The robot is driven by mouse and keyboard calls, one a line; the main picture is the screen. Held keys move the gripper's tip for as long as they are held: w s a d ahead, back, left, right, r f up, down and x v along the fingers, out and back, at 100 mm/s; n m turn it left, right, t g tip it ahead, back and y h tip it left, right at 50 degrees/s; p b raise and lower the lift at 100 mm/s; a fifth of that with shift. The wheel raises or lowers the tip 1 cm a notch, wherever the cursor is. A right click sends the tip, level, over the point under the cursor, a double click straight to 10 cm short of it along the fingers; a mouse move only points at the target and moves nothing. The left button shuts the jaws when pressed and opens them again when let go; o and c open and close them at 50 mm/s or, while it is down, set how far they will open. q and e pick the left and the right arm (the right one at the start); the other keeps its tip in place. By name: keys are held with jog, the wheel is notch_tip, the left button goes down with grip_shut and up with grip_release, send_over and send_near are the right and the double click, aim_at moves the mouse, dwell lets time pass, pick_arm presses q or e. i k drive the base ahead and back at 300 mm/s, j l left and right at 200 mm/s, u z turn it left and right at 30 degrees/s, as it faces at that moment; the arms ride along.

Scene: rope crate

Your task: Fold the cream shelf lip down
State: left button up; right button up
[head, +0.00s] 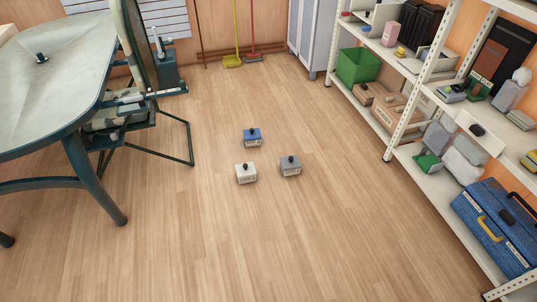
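A cream panel with a black knob, which looks like the shelf lip (490,139), stands at the front of a white shelf rack on the right. Neither of my grippers is in view.
Blue (252,139), white (246,175) and grey (290,167) knobbed boxes sit on the open wooden floor. A table (60,75) and a folding chair (185,130) stand left. A blue toolbox (490,235) lies low on the rack. A green bin (357,66) is farther back.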

aim_at(492, 143)
jog(key=l+z, duration=0.15)
jog(key=z, duration=1.35)
